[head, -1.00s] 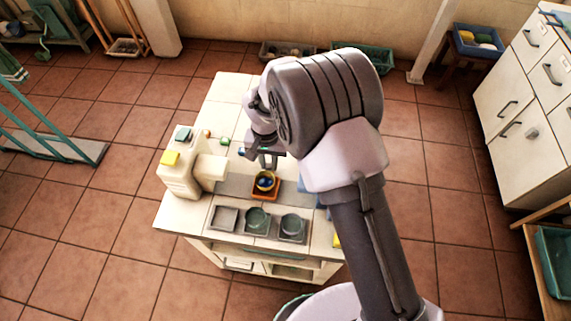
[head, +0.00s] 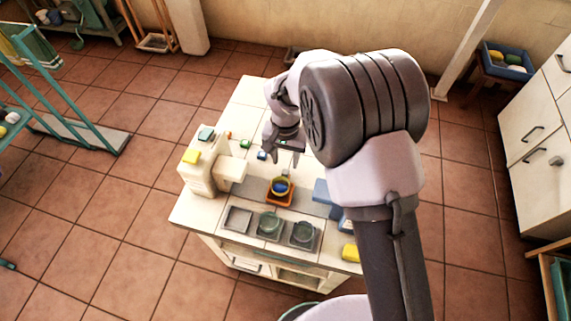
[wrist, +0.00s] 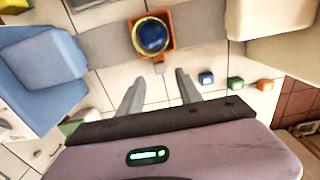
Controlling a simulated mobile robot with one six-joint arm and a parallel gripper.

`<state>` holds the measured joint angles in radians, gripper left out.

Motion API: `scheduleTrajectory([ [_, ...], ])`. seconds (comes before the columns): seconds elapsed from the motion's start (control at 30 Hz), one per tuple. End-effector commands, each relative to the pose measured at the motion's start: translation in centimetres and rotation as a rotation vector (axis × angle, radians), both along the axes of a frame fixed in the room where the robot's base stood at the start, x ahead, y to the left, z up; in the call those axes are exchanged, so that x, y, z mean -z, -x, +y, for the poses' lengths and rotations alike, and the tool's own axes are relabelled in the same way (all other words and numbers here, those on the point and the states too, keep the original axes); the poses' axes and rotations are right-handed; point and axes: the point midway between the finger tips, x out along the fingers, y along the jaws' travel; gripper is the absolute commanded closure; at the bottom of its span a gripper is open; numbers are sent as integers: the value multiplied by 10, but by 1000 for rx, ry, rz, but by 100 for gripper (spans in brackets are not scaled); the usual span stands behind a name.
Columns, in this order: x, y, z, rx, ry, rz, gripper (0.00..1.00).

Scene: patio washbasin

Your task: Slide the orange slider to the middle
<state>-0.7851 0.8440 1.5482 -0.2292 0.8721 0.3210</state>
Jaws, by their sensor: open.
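The orange slider (head: 279,199) is a square orange block on a grey track (head: 251,188) across the white worktop. A yellow ring or bowl (head: 290,187) with a dark blue ball (head: 281,187) sits on it. The slider also shows at the top middle of the wrist view (wrist: 136,50), with a small tab on its edge nearest my fingers. My gripper (head: 286,152) is open and empty on the far side of the slider, apart from it. In the wrist view my two fingers (wrist: 160,76) point toward the slider with a gap between them.
A cream machine (head: 199,176) stands at the track's left and a blue block (head: 322,191) at its right. Small blue (head: 262,155), green (head: 245,143) and orange (head: 229,134) cubes lie behind. Grey trays (head: 238,219) stand in front, two with greenish bowls (head: 269,224).

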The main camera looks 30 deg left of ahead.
Motion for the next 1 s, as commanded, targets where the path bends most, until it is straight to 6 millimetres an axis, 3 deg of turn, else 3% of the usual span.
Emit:
scheduleTrajectory([
  [0.03,-24,-1,1,0,-3,-2,58],
  [0.2,-78,0,1,1,-2,-1,58],
  [0.4,-115,0,0,0,-1,-1,58],
  [0.9,-120,0,0,0,0,0,58],
  [1.0,-131,-5,-11,19,-14,-9,58],
])
